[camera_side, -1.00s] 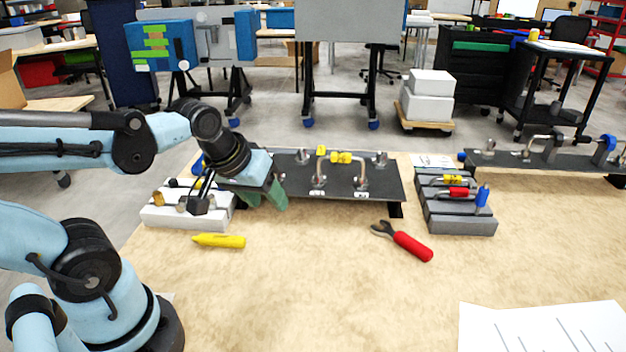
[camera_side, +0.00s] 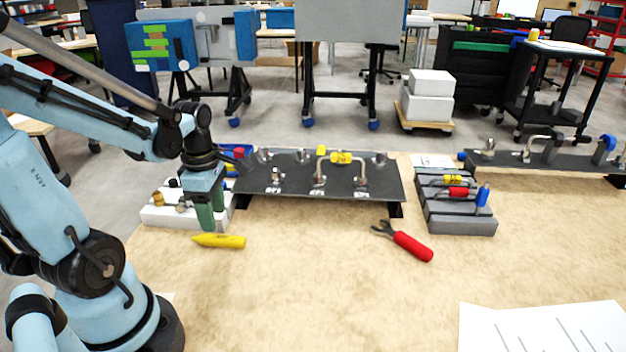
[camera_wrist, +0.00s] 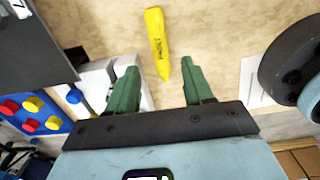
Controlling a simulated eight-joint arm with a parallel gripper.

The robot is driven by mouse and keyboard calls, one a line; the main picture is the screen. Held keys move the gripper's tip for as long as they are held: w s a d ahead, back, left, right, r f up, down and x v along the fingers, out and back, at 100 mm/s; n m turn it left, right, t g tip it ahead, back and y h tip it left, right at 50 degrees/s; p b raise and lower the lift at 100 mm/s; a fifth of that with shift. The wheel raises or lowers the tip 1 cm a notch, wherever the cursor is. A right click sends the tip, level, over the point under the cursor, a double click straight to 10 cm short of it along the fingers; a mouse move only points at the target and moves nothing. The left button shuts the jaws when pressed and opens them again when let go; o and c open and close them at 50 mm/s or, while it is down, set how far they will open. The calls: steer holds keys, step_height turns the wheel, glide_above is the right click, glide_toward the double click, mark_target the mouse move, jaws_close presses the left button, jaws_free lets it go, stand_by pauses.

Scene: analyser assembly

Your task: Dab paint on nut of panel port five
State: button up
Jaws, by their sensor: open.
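A yellow paint marker (camera_side: 219,241) lies on the wooden table in front of the white block. It also shows in the wrist view (camera_wrist: 157,45), just beyond my fingertips. My gripper (camera_side: 206,226) points down over the right part of the white block, behind the marker. The black panel (camera_side: 290,188) stands behind and to the right, with several metal ports and a bent tube with yellow tags. I cannot tell which port is number five.
The white block (camera_side: 160,216) with small fittings sits left of the panel. Red-handled pliers (camera_side: 412,246) lie to the right. A grey rack (camera_side: 460,226) holds tagged tubes. A paper sheet (camera_side: 545,328) lies at the front right. The table's front middle is clear.

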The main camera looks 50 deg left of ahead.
mark_target(218, 237)
steer(key=shift+f, duration=2.75)
steer(key=shift+c, duration=0.5)
jaws_close()
steer(key=shift+w+d+r, duration=0.2)
steer(key=shift+r, duration=0.8)
steer(key=shift+w+d+r, duration=0.15)
steer(key=shift+r, duration=0.85)
steer(key=shift+w+d+r, duration=0.2)
steer(key=shift+r, duration=0.8)
